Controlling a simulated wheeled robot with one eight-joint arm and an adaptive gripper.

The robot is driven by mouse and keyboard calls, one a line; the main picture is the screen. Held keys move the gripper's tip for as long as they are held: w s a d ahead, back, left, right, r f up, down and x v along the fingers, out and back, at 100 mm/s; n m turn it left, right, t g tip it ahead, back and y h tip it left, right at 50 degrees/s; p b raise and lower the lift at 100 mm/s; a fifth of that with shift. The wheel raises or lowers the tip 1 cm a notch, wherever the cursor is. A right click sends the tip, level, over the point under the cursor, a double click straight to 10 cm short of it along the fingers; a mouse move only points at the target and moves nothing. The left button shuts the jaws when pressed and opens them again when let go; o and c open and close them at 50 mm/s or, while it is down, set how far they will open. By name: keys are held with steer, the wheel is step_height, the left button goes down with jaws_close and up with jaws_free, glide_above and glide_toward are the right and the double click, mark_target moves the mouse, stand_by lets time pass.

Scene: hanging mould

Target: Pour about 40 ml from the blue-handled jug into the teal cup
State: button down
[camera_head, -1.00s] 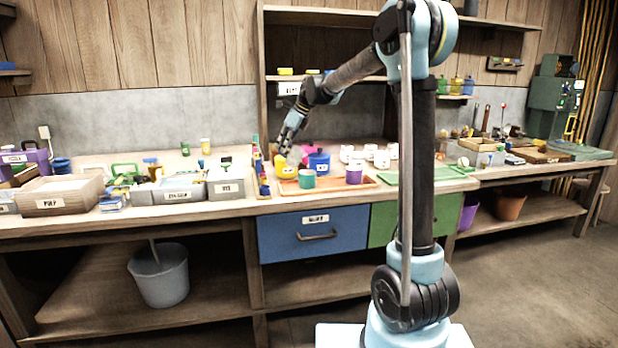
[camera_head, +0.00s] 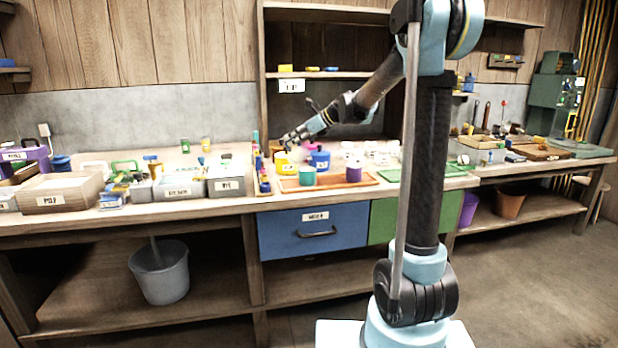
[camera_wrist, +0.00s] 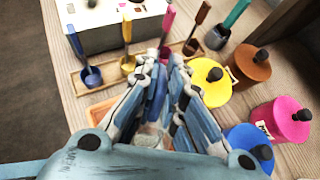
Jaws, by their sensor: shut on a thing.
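The teal cup (camera_head: 307,177) stands upright on the orange-brown tray (camera_head: 337,187), towards its left end. My gripper (camera_head: 287,141) is behind and above the cup, by the coloured lidded pots. In the wrist view my gripper (camera_wrist: 160,72) is shut, with a pale, see-through body (camera_wrist: 150,132) partly showing between its fingers. The teal cup cannot be made out in the wrist view.
A yellow pot (camera_wrist: 211,82), brown pot (camera_wrist: 249,65), magenta pot (camera_wrist: 282,120) and blue pot (camera_wrist: 249,145) stand close right of my gripper. A scoop rack (camera_wrist: 112,74) lies beyond it. A purple cup (camera_head: 354,173) stands right of the teal cup.

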steer(key=shift+d+f+y+p, duration=0.25)
steer(key=shift+d+y+p, duration=0.1)
steer(key=shift+y+p, duration=0.2)
steer(key=shift+s+d+y, duration=0.1)
steer(key=shift+d+y, duration=0.1)
steer(key=shift+y, duration=0.15)
steer(key=shift+a, duration=0.1)
steer(key=shift+a+r+t+y+p, duration=0.1)
steer(key=shift+a+t+y+p, duration=0.2)
steer(key=shift+p, duration=0.5)
steer(key=shift+d+r+y+p, duration=0.2)
steer(key=shift+d+y+p, duration=0.15)
steer(key=shift+p, duration=0.5)
steer(key=shift+a+f+y, duration=0.15)
steer(key=shift+a+y, duration=0.1)
steer(key=shift+w+d+f+t+y, duration=0.1)
steer(key=shift+w+f+t+y, duration=0.15)
steer(key=shift+t+y, duration=0.2)
stand_by(0.4)
